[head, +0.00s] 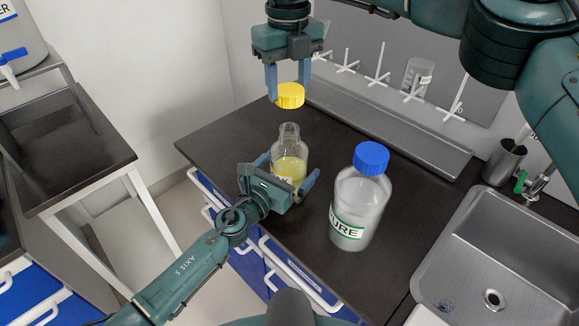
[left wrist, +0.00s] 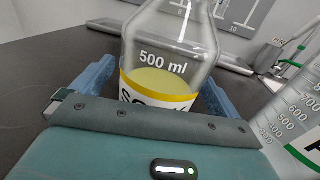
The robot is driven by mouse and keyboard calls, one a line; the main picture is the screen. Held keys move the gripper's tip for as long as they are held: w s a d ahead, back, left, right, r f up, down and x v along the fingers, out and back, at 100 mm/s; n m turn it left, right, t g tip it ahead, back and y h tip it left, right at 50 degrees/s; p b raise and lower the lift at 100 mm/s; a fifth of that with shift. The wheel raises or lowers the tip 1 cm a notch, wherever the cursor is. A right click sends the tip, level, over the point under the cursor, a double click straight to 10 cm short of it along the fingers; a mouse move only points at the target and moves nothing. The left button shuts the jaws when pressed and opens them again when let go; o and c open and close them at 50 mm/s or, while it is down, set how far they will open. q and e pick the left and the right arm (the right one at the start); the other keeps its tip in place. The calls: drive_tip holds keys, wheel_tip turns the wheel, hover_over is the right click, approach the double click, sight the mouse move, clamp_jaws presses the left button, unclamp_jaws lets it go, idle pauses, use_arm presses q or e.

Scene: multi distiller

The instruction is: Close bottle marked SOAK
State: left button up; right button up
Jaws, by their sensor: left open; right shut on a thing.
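The SOAK bottle (head: 289,148) is clear glass with yellow liquid and a yellow-edged label. It stands upright and uncapped on the dark counter. My left gripper (head: 287,171) is open, with one finger on each side of the bottle's body. In the left wrist view the bottle (left wrist: 165,55) is between the blue fingers, and "SO" shows on its partly hidden label. My right gripper (head: 289,88) is shut on a yellow cap (head: 290,97) and holds it above the bottle's neck, apart from it.
A larger bottle with a blue cap (head: 371,158) and a label ending in "URE" stands to the right. A metal sink (head: 500,245) is at the right. A drying rack with white pegs (head: 380,65) and a tray is behind. The counter's left part is clear.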

use_arm(q)
drive_tip(key=shift+w+d, duration=0.2)
drive_tip(key=shift+w, duration=0.1)
drive_tip(key=c, duration=1.4)
use_arm(e)
hover_over(288, 126)
drive_tip(key=shift+f, duration=2.45)
drive_tip(key=shift+f, duration=0.15)
drive_tip(key=shift+f, duration=0.75)
drive_tip(key=shift+f, duration=0.55)
